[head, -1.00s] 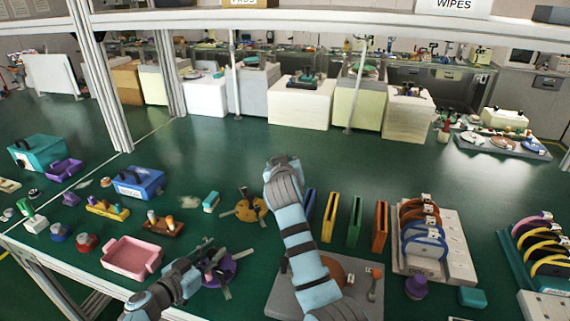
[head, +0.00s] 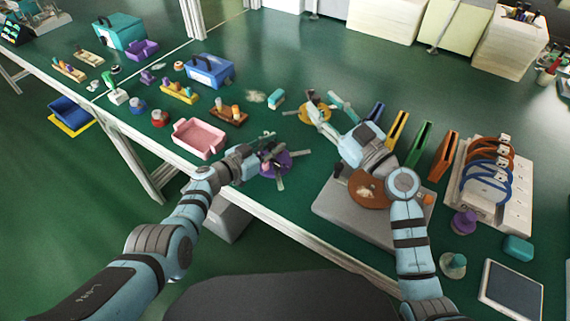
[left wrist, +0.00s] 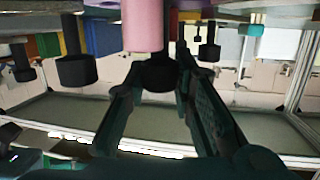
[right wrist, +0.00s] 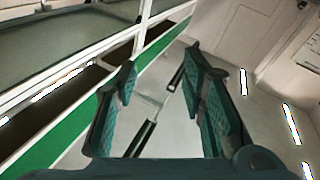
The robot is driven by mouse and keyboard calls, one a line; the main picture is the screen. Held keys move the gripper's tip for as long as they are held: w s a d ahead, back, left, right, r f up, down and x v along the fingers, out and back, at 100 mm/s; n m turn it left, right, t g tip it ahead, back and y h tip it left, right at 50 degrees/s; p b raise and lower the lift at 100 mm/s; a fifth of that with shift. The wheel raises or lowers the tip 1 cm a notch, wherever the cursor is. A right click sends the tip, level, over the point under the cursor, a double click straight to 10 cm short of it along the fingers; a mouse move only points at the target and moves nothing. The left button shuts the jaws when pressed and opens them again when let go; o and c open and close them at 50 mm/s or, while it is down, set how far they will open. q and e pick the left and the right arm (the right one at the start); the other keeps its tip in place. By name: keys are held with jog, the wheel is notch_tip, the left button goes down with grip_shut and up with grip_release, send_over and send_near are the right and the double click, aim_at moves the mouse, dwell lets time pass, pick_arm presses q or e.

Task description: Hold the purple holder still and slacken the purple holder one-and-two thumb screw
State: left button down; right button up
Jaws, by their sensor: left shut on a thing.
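The purple holder (head: 279,166) lies on the green bench near its front edge, a round body with grey arms sticking out. My left gripper (head: 263,151) reaches it from the left and is shut on it; the gripper covers part of the holder. The left wrist view shows a pink cylinder (left wrist: 143,24) and a dark knob (left wrist: 160,72) between the fingers; I cannot tell which part is gripped. The thumb screw between arms one and two cannot be made out. My right gripper (head: 333,107) is open and empty, beside the yellow holder (head: 312,113). Its fingers show apart in the right wrist view (right wrist: 165,95).
A pink tray (head: 199,139) stands left of the purple holder. A grey plate (head: 330,207) with a brown disc (head: 368,188) lies under my right arm. Blue, yellow, green and orange upright slabs (head: 420,148) stand right of my right gripper. Bare bench lies behind them.

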aim_at(279, 166)
jog(key=s+a+f+g, duration=0.2)
jog(key=s+f+g, duration=0.55)
jog(key=f, duration=0.65)
jog(key=shift+h, duration=0.5)
jog(key=x, duration=1)
jog(key=shift+a+f, duration=0.3)
jog(key=shift+f, duration=0.15)
jog(key=shift+w+a+f, duration=0.1)
jog(key=shift+w+a, duration=0.05)
grip_shut()
